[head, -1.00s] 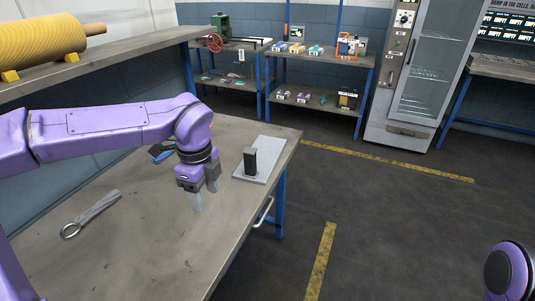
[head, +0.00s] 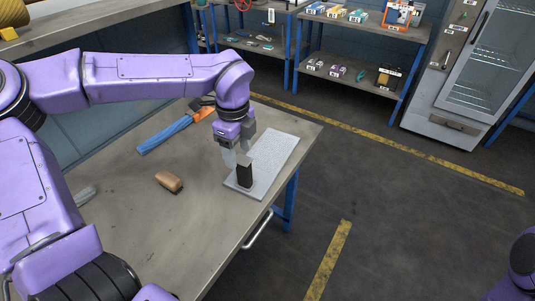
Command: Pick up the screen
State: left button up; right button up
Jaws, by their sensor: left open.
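A small dark upright block (head: 245,175) stands on a flat light grey plate (head: 271,159) near the right edge of the workbench. Nothing in view is plainly marked as the screen, and I cannot tell whether it is this block or the plate. My left gripper (head: 237,155) is open, with its fingers pointing down just above and behind the block's top. I cannot tell whether the fingers touch it. My right gripper is out of view.
The workbench (head: 215,220) also holds a blue-handled tool (head: 176,131) behind my left gripper and a brown block (head: 169,181) to its left. A drawer handle (head: 258,231) sticks out at the front edge. Shelves (head: 355,83) and a glass-door cabinet (head: 455,110) stand behind open floor.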

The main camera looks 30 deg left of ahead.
aim_at(243, 173)
pick_arm(q)
jog(key=f, duration=0.5)
jog(key=f+p, duration=0.1)
jog(key=f, duration=0.2)
jog(key=shift+w+d, duration=0.2)
jog(key=shift+d, duration=0.15)
jog(key=shift+f, duration=0.45)
grip_shut()
